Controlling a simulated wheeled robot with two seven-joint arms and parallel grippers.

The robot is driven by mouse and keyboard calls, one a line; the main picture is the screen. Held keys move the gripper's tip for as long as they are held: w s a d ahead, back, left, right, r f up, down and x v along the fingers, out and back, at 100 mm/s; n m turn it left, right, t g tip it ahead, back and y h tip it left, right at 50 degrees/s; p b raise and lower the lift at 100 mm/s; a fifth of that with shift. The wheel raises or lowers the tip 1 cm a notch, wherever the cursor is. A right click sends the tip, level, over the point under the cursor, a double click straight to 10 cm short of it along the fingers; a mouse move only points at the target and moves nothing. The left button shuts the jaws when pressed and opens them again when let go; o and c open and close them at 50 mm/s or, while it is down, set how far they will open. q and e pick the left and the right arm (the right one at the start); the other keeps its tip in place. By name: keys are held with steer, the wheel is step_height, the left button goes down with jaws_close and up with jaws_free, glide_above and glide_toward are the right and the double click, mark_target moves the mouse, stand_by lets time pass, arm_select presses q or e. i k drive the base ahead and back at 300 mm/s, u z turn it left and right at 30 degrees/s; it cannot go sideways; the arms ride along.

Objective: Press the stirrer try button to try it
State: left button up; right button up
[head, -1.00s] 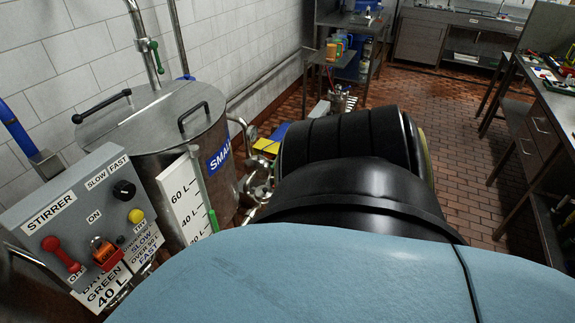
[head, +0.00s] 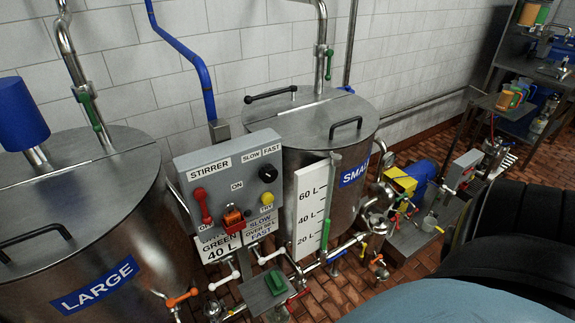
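The grey stirrer box (head: 222,165) is in the head view, left of centre, in front of the small tank. Its yellow button (head: 267,198), with a label under it too small to read surely, is at the lower right of the panel. A black knob (head: 268,174) sits above it, below the "SLOW FAST" label. A red lever (head: 202,205) is at the left of the panel. An orange padlock-like piece on a red base (head: 233,217) is at the bottom middle. Neither gripper shows, and nothing touches the button.
The small tank (head: 345,150) stands behind the box and the large tank (head: 110,225) to its left. A yellow and blue pump (head: 405,182) is to the right. Tiled floor (head: 440,130) lies beyond.

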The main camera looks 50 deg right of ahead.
mark_target(267, 199)
steer(key=z, duration=1.35)
